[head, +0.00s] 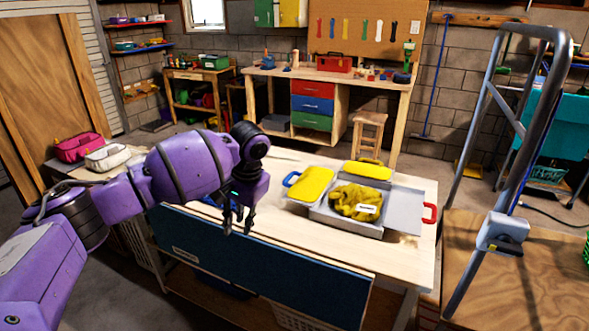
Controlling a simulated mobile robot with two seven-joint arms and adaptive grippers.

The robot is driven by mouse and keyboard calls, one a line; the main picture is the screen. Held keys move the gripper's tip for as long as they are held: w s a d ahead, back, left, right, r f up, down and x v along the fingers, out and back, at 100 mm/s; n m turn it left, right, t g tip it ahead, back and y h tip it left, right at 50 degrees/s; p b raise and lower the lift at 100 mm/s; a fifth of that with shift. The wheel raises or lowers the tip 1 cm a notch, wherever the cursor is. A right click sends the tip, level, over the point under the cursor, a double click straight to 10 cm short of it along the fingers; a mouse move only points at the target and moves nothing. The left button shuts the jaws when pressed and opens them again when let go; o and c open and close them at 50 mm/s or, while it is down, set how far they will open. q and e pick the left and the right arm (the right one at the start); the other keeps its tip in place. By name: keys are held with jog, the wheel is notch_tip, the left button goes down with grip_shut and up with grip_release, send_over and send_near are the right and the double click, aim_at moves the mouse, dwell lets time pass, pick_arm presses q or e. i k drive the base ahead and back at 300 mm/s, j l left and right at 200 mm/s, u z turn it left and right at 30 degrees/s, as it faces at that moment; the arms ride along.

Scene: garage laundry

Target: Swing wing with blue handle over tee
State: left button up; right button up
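A grey folding board (405,213) lies on the pale table, with flat wings around a middle part. A blue handle (291,179) sticks out at the board's left wing, which is covered by a flat yellow patch (311,184). The yellow tee (357,201) lies rumpled on the middle part, with a small white label. I cannot tell whether the yellow patches join it. My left gripper (238,225) is left of the board, pointing down, with its fingers apart and nothing between them. It is clear of the blue handle. My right gripper is out of view.
A red handle (430,212) is on the right wing, and another yellow patch (367,170) lies at the back. The pale table (300,236) is bare in front. A metal ladder (503,150) stands at right. Pink (79,147) and white (107,157) baskets sit at left.

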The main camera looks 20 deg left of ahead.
aim_at(310, 184)
jog(key=i, duration=1.25)
